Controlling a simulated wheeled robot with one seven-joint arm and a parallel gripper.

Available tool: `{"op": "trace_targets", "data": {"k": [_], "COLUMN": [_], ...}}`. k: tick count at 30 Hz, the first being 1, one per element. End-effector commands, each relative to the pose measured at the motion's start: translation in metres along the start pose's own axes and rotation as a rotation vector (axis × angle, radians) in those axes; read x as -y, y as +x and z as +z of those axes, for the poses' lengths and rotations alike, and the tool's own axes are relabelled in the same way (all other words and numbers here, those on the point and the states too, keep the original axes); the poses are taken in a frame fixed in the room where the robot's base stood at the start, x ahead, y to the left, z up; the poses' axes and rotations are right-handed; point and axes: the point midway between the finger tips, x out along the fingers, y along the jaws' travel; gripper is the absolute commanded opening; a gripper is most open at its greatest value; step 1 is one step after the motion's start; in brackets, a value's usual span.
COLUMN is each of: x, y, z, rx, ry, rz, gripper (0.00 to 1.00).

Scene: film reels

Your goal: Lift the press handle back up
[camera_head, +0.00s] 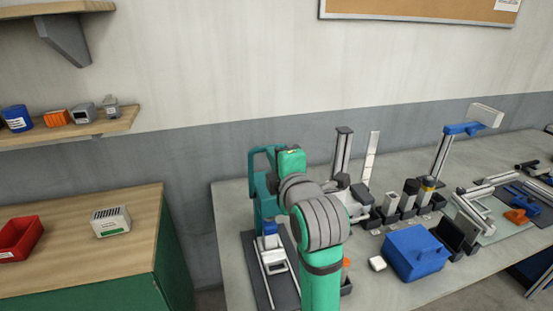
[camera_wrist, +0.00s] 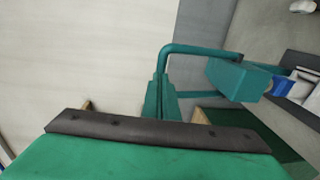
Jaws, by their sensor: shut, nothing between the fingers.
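The teal press (camera_head: 264,200) stands on a dark base at the left end of the grey workbench, partly hidden by my arm. In the wrist view its teal head (camera_wrist: 238,78) is at the right, with a blue part beside it. A bent teal bar, apparently the press handle (camera_wrist: 200,49), runs across the top and turns down at the left. In the head view a teal bar also shows at the top of the press. My gripper (camera_wrist: 160,135) shows only as a green body with a dark strip at the bottom of the wrist view. Its fingertips are hidden, and I see nothing held.
A blue box (camera_head: 413,252) and a small white block (camera_head: 377,263) lie right of my arm. Dark holders and metal posts stand behind them. A wooden-topped cabinet (camera_head: 75,243) with a red bin (camera_head: 20,238) stands at the left, apart from the workbench (camera_head: 228,230). The wall is close behind the press.

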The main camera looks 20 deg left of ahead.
Motion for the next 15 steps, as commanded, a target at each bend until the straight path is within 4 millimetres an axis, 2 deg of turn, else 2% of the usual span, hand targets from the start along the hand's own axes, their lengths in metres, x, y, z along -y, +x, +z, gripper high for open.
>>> {"op": "trace_targets", "data": {"k": [15], "x": [0.0001], "y": [0.0052], "z": [-0.0002], "rx": [0.003], "ry": [0.001], "rz": [0.000], "gripper": [0.00]}}
